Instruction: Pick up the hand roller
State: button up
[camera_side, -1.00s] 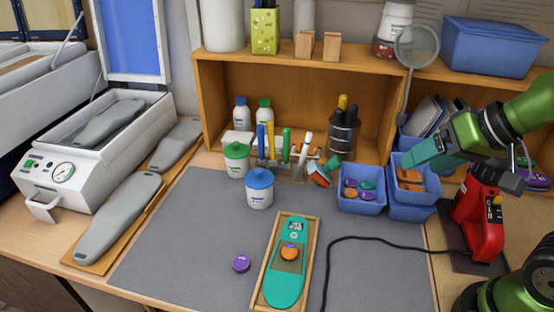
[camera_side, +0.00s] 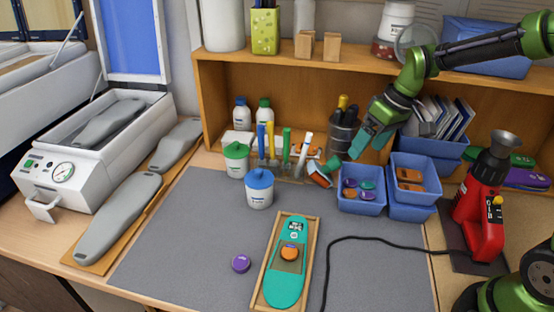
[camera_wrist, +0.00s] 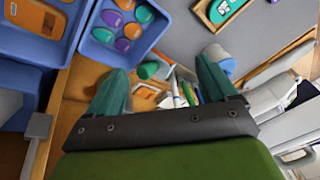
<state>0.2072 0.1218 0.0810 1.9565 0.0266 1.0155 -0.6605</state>
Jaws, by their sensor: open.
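A small orange-red piece with a pale grey end, which looks like the hand roller (camera_side: 320,180), lies tilted at the right end of the tool rack, left of the blue bins. I cannot be sure of its full shape. My gripper (camera_side: 344,158) is just above and behind it, with teal fingers pointing down and to the left. In the wrist view my gripper (camera_wrist: 160,66) has its two teal fingers wide apart, with nothing held between them. A teal and red item shows beyond the gap between the fingers, near the rack's pens.
A blue bin (camera_side: 362,205) of coloured pads stands right of the rack. A dark tool cup (camera_side: 343,130) stands close behind my fingers, under the shelf (camera_side: 225,85). White jars stand left of the rack. The grey mat (camera_side: 200,225) has bare room in front.

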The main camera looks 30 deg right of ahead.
jog(key=w+f+n, duration=0.1)
jog(key=w+n, duration=0.1)
jog(key=w+d+f+n+y, duration=0.1)
jog(key=w+f+n, duration=0.1)
jog(key=w, duration=0.1)
jog(key=w+f+n, duration=0.2)
jog(key=w+n, duration=0.1)
jog(key=shift+w+d+f+g, duration=0.15)
jog(key=shift+d+g, duration=0.1)
jog(key=shift+g, duration=0.15)
jog(key=w+n, duration=0.1)
jog(key=r+n, duration=0.1)
jog(key=n, duration=0.1)
jog(key=shift+w+a+r+y, duration=0.1)
jog(key=shift+w+r+y, duration=0.2)
jog(key=shift+w, duration=0.1)
jog(key=shift+s+n, duration=0.1)
jog(key=shift+n, duration=0.4)
jog(key=shift+a+f, duration=0.1)
jog(key=shift+f, duration=0.15)
send_over(321, 168)
jog(key=s+d, duration=0.1)
jog(key=s, duration=0.1)
jog(key=f, duration=0.5)
jog(key=shift+w+f, duration=0.2)
jog(key=shift+f, duration=0.1)
jog(key=shift+w+d+x, duration=0.15)
jog(key=shift+x, duration=1.25)
jog(key=shift+w+d+x, duration=0.15)
jog(key=shift+x, duration=1.2)
